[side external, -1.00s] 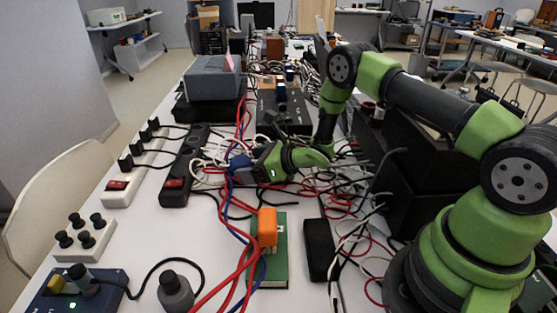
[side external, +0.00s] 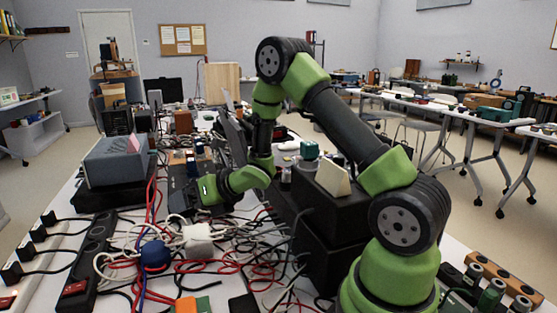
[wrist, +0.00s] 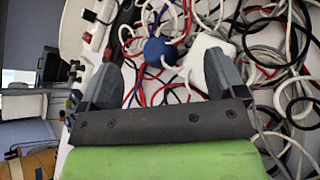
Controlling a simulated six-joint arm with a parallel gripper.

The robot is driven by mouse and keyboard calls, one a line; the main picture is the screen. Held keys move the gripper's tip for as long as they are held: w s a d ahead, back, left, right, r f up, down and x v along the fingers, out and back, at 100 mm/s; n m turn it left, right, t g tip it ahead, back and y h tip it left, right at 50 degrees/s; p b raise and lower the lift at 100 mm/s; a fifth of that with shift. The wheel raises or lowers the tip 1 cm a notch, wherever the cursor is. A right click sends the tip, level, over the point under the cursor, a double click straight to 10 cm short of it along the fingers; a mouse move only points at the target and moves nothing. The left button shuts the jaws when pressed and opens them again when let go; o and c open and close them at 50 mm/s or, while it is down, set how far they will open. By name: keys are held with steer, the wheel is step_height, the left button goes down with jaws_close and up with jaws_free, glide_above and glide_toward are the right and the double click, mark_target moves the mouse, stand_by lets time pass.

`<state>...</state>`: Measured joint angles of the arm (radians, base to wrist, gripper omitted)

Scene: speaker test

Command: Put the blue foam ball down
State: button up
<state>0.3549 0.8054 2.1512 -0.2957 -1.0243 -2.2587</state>
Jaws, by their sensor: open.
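The blue foam ball (side external: 155,253) rests among tangled cables on the white table, left of centre in the side view. In the wrist view the ball (wrist: 158,52) shows beyond the fingertips, between their lines. My gripper (wrist: 163,78) is open, with nothing between its fingers. In the side view my gripper (side external: 198,190) is above and behind the ball, clear of it. The cables hide the ball's underside.
A white block (side external: 198,240) sits right beside the ball. Red, white and black cables (side external: 240,258) cover the table around both. A black power strip (side external: 92,258) lies left, a grey box (side external: 118,161) behind it. Black boxes (side external: 330,215) stand to the right.

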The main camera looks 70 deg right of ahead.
steer(key=s+a+r+m+g+h, duration=0.1)
steer(key=s+r+m+h, duration=0.1)
steer(key=s+r+m, duration=0.5)
steer(key=s+a+r+m+g+h, duration=0.1)
steer(key=s+r+m, duration=0.1)
steer(key=r+m, duration=0.9)
steer(key=s+a+m+g+y, duration=0.1)
steer(key=s+a+m, duration=0.3)
steer(key=s+m, duration=0.3)
steer(key=s+a+m+g+y, duration=0.1)
steer(key=s+a+m+y, duration=0.1)
steer(key=s+m, duration=0.6)
steer(key=a+m, duration=0.1)
steer(key=m, duration=0.2)
steer(key=shift+s+a, duration=0.3)
steer(key=shift+a, duration=0.1)
